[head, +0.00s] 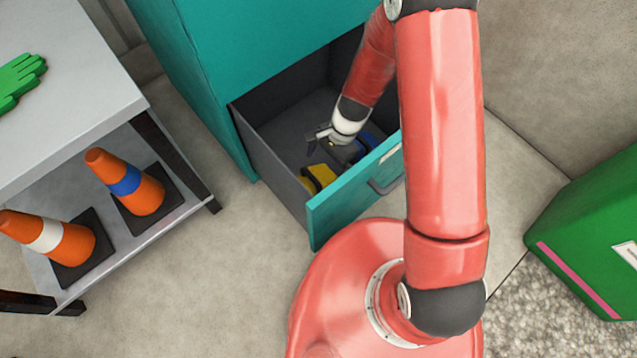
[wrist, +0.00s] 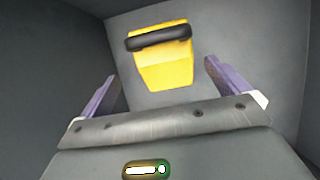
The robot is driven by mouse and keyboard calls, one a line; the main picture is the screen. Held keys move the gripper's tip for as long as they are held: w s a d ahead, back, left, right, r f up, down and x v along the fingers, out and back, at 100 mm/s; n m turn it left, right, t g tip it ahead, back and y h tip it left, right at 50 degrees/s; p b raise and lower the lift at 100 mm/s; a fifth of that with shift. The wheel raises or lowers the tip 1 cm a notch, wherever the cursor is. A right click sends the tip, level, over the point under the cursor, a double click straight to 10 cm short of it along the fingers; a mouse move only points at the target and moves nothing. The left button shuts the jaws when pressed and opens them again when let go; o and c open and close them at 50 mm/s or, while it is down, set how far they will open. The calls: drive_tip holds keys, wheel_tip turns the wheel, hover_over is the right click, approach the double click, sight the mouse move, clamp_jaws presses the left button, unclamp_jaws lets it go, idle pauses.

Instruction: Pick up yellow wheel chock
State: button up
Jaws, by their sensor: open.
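The yellow wheel chock (head: 321,175) lies in the open drawer of the teal cabinet, near the drawer's front left. In the wrist view the chock (wrist: 164,62) shows as a yellow block with a black band across one end, ahead of my fingers and between their lines. My gripper (head: 322,133) is inside the drawer, a little behind the chock in the head view. In the wrist view my gripper (wrist: 160,90) is open, its two purple fingers apart with nothing between them. The chock appears clear of both fingers.
The drawer front (head: 350,197) and its grey side wall (head: 268,165) rise around my gripper. A blue object (head: 368,143) lies in the drawer by my wrist. A shelf unit (head: 100,110) with orange cones (head: 140,190) stands left. A green box (head: 595,240) stands right.

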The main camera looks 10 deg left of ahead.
sight(318, 178)
drive_tip(key=b+x, duration=0.1)
drive_tip(key=x, duration=0.5)
drive_tip(key=shift+a+f+b, duration=0.35)
drive_tip(key=c, duration=1.1)
